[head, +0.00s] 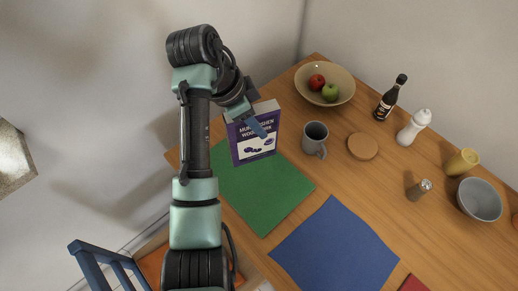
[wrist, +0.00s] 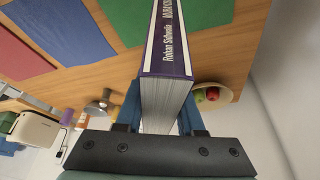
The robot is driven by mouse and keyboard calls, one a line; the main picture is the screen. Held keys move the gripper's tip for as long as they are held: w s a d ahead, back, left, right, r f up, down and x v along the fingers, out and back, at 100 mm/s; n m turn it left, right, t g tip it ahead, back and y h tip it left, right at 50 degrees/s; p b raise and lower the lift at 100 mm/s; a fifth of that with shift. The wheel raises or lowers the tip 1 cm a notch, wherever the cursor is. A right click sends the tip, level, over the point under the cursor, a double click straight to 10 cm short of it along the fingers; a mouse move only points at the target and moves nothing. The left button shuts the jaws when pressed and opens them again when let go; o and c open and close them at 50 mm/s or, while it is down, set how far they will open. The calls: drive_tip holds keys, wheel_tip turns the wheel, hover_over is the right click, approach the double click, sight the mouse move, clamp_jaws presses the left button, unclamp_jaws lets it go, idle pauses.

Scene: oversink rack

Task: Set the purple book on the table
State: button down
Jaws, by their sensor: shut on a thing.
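The purple book (head: 254,138) is upright over the far left part of the wooden table (head: 350,185), its white-lettered cover facing the head camera. My gripper (head: 258,122) is shut on it near the top, with a blue finger across the cover. In the wrist view, the book (wrist: 167,60) stands between my gripper's two blue fingers (wrist: 160,115), its purple spine and pale pages showing. The book's lower edge overlaps the far edge of the green mat (head: 255,190) in the head view. I cannot tell whether it touches the table.
A grey mug (head: 315,138) stands close right of the book, and a fruit bowl (head: 325,84) is behind it. A round coaster (head: 362,146), dark bottle (head: 391,98), white bottle (head: 414,127) and grey bowl (head: 480,200) are further right. The blue mat (head: 335,248) is bare.

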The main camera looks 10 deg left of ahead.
sight(234, 126)
drive_tip(key=f, duration=0.5)
drive_tip(key=shift+s, duration=0.2)
drive_tip(key=shift+w+f, duration=0.1)
drive_tip(key=shift+f, duration=2.35)
drive_tip(key=c, duration=0.5)
unclamp_jaws()
drive_tip(key=v, duration=1.2)
drive_tip(key=shift+p, duration=0.4)
